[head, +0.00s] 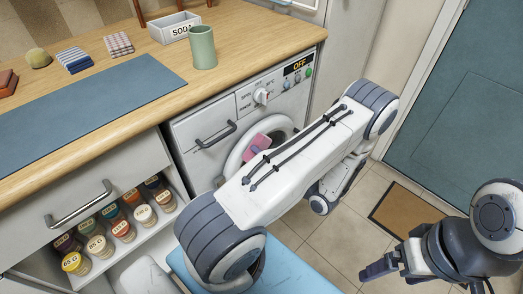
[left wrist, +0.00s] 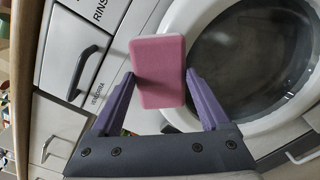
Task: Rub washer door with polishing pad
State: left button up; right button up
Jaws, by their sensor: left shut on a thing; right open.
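The pink polishing pad (left wrist: 158,72) is in the left wrist view, held between the purple fingers of my left gripper (left wrist: 160,85). In the head view the pad (head: 259,144) shows as a small pink patch in front of the washer door (head: 236,160). My left arm hides the rest of the gripper there. The washer door has a white ring and dark glass (left wrist: 250,60), to the right of the pad. I cannot tell whether the pad touches the door. My right gripper (head: 380,268) is open and empty at the lower right, over the floor.
The wooden counter (head: 250,45) above the washer (head: 205,122) holds a SODA box (head: 174,28), a green cup (head: 202,47), folded cloths and a blue mat (head: 90,105). An open drawer with several spice jars (head: 97,246) is at lower left. A doormat (head: 405,214) lies right.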

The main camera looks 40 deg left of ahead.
pick_arm(q)
jog(key=shift+s+d, duration=0.2)
jog(key=shift+d, duration=2.1)
jog(key=d, duration=0.3)
jog(key=shift+s, duration=0.1)
jog(key=shift+a, duration=0.1)
jog(key=a+p, duration=0.1)
jog(key=a, duration=0.5)
jog(key=shift+w+a+p, duration=0.3)
jog(key=shift+w, duration=0.05)
jog(key=shift+w+a, duration=0.1)
jog(key=shift+a, duration=1)
